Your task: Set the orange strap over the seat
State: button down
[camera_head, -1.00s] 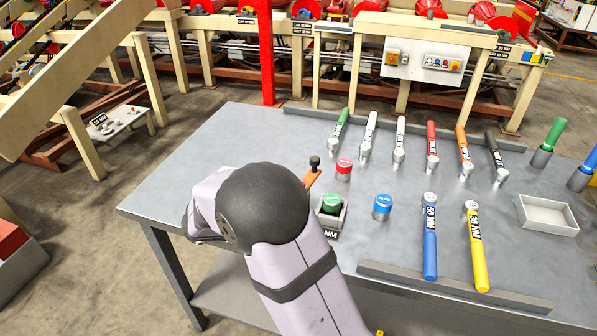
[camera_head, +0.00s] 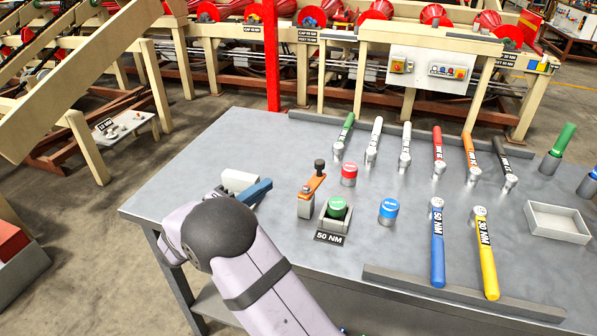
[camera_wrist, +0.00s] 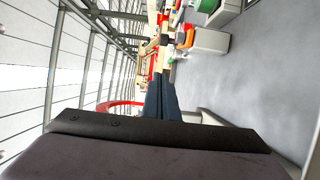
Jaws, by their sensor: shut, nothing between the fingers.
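The orange strap (camera_head: 314,185) is a short bar with a black knob (camera_head: 319,164) at its far end. It stands on a small grey post (camera_head: 305,207) left of the seat and does not lie across it. The seat (camera_head: 334,223) is a grey block labelled 50 NM with a green-topped piece (camera_head: 337,208) in it. My gripper (camera_head: 262,187) is left of the strap, apart from it, with its blue fingers shut and empty. In the wrist view the fingers (camera_wrist: 162,98) point toward the strap (camera_wrist: 188,37); the seat's full shape is unclear there.
A red-topped piece (camera_head: 349,173) and a blue-topped piece (camera_head: 389,209) stand near the seat. Several coloured wrenches rest to the right, including a blue one (camera_head: 438,245) and a yellow one (camera_head: 486,258). A tray (camera_head: 556,222) is far right.

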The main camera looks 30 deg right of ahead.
aim_at(313, 178)
jog(key=shift+d, duration=0.15)
jog(key=s+p+x, duration=0.1)
jog(key=p+x, duration=0.1)
jog(key=x, duration=0.4)
jog(key=s+d+p+x, duration=0.1)
jog(key=p+x, duration=0.2)
jog(key=x, duration=0.3)
jog(key=shift+s+d+p, duration=0.2)
jog(key=shift+d+p, duration=0.1)
jog(key=shift+d, duration=0.05)
